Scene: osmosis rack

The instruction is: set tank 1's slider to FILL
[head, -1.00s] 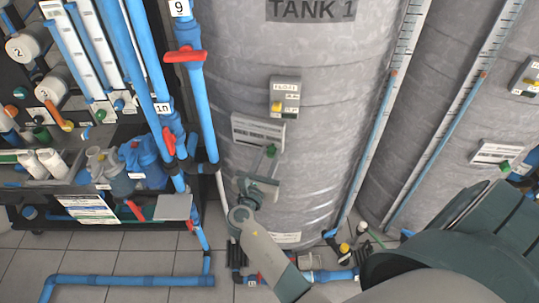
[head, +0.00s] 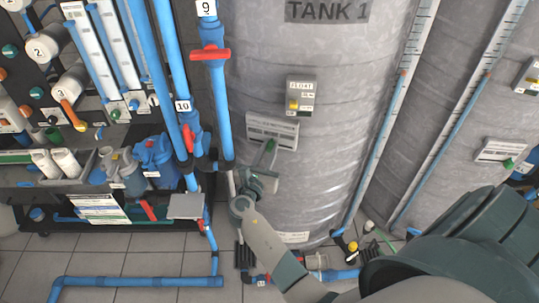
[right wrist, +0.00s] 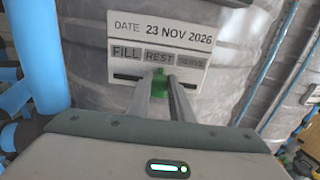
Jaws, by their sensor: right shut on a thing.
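Tank 1 (head: 330,160) is a large grey cylinder with its name at the top. Its slider panel (head: 262,120) is a white plate on the tank's front. In the right wrist view the panel (right wrist: 180,55) reads FILL, REST and SERVE from left to right, above a dark slot. The green slider knob (right wrist: 160,80) stands under REST, about mid-slot. My right gripper (right wrist: 163,88) is shut on this knob, its two fingers on either side of it. In the head view the gripper (head: 267,158) sits just below the panel. My left gripper is not in view.
A grey box with a yellow switch (head: 302,95) is above the panel. Blue vertical pipes with a red valve handle (head: 210,54) stand close on the left. A second tank (head: 465,110) with its own slider panel (head: 500,151) is on the right. Blue pipes run along the floor.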

